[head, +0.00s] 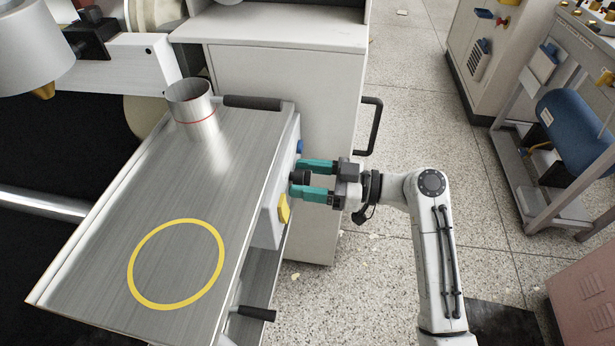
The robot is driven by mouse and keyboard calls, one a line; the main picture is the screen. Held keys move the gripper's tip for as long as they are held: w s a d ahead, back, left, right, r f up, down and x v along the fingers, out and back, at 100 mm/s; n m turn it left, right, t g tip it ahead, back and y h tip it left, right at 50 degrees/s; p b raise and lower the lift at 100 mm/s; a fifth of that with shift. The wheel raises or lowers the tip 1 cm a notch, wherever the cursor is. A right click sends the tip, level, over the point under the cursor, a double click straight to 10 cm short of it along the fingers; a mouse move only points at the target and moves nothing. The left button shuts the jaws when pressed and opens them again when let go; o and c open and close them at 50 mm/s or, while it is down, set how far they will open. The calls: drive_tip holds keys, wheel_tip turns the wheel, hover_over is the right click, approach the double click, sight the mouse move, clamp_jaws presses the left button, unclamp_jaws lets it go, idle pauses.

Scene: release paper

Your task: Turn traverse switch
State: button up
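A metal-topped machine table (105,240) fills the left of the head view, with a pale control box (268,222) on its right side. A dark knob (300,177), perhaps the traverse switch, projects from the box's right face. A blue control (299,146) sits beyond it and a yellow one (284,208) nearer. My gripper (300,178) reaches in from the right, its two teal fingers apart on either side of the dark knob. Whether they press on it cannot be told. The knob's face and markings are hidden.
A steel cup (191,103) stands on the tabletop near a painted yellow ring (176,264). A grey cabinet (285,90) with a black handle (372,126) stands behind. A cart with a blue tank (575,125) is at right. Speckled floor (400,85) is open between.

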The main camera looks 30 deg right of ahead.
drive_tip(key=c, duration=1)
drive_tip(key=shift+r+m+p, duration=0.1)
drive_tip(key=shift+m+p, duration=0.35)
drive_tip(key=shift+m, duration=0.35)
drive_tip(key=o, duration=1)
drive_tip(key=shift+o, duration=0.2)
drive_tip(key=shift+s+d, duration=0.1)
drive_tip(key=p+v, duration=0.1)
drive_tip(key=v, duration=0.9)
drive_tip(key=shift+s+d, duration=0.15)
drive_tip(key=shift+d, duration=0.1)
